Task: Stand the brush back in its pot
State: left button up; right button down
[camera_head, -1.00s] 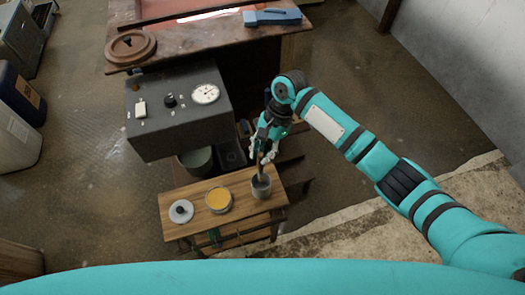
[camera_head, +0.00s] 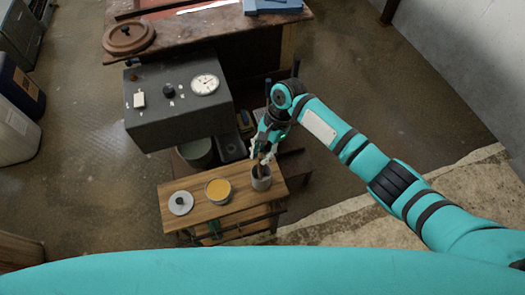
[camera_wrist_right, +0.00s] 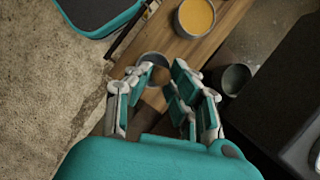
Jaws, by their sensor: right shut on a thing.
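The grey pot (camera_head: 261,180) stands upright at the right end of a small wooden bench (camera_head: 240,196). My right gripper (camera_head: 264,153) is just above the pot, pointing down, shut on the brush (camera_head: 258,168). Only a short dark brown piece of the brush shows, at the pot's mouth; its lower end seems to be inside, but I cannot tell how deep. In the right wrist view, the fingers (camera_wrist_right: 166,88) partly cover the pot's rim (camera_wrist_right: 152,56), and I cannot make out the brush. My left gripper is not in view.
A round tin of orange-yellow stuff (camera_head: 218,190) and a pale disc with a dark knob (camera_head: 181,203) stand left of the pot. A dark box with a dial (camera_head: 180,100) stands behind the bench. A green-grey bucket (camera_head: 197,152) is under the box.

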jog(key=c, duration=1.1)
grip_release()
jog(key=shift+c, duration=0.2)
jog(key=v, duration=1.2)
jog(key=shift+s, duration=0.1)
